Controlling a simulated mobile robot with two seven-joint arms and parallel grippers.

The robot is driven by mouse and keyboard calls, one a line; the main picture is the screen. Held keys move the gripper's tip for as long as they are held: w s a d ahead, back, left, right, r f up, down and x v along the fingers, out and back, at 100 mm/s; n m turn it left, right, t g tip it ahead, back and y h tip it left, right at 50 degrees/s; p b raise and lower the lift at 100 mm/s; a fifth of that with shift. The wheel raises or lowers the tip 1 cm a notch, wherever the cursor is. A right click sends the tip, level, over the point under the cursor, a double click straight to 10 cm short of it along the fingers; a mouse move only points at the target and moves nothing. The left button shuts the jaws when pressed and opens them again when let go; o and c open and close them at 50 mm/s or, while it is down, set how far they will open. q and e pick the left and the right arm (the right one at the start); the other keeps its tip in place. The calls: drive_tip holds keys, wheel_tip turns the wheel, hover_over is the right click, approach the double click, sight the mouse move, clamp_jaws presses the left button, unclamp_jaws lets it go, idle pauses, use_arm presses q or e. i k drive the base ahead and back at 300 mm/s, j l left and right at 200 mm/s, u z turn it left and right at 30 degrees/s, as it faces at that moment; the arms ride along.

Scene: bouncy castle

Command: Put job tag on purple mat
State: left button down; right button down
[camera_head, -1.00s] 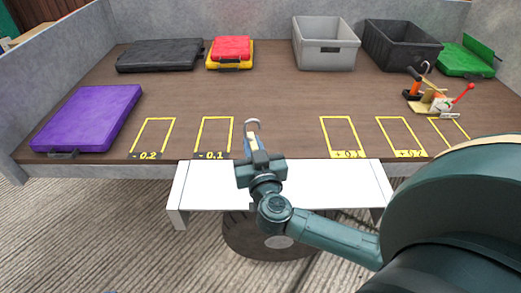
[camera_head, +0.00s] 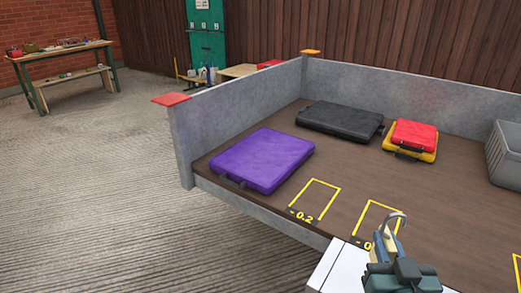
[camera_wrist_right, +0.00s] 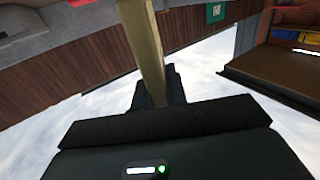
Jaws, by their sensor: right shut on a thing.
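The purple mat (camera_head: 262,160) lies flat on the brown platform at its left front corner, with a dark handle at its front left. My right gripper (camera_head: 388,248) is at the bottom right of the head view, right of the mat and apart from it. It is shut on a tan, narrow piece with a grey curved hook (camera_head: 391,219), which appears to be the job tag. In the wrist view a tan bar (camera_wrist_right: 147,45) stands between the dark fingers. My left gripper is not in view.
A black case (camera_head: 340,121) and a red case (camera_head: 415,134) on a yellow one (camera_head: 410,153) lie behind. A grey bin (camera_head: 507,155) is at the right edge. Low grey walls (camera_head: 240,105) bound the platform. Yellow outlines (camera_head: 318,200) mark bare floor beside the mat.

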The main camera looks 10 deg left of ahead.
sight(242, 162)
drive_tip(key=i+j, duration=0.25)
drive_tip(key=j, duration=0.15)
drive_tip(key=i+j+z, duration=0.15)
drive_tip(key=j, duration=0.25)
drive_tip(key=i+j, duration=0.35)
drive_tip(key=i+j+z, duration=0.1)
drive_tip(key=j, duration=0.35)
drive_tip(key=i+j+z, duration=0.1)
drive_tip(key=i+j, duration=0.2)
drive_tip(key=j, duration=0.15)
drive_tip(key=i+j, duration=0.2)
drive_tip(key=j, duration=0.25)
drive_tip(key=i+j+z, duration=0.1)
drive_tip(key=j, duration=0.35)
drive_tip(key=i+j+z, duration=0.1)
drive_tip(key=i+j, duration=0.2)
drive_tip(key=j, duration=0.2)
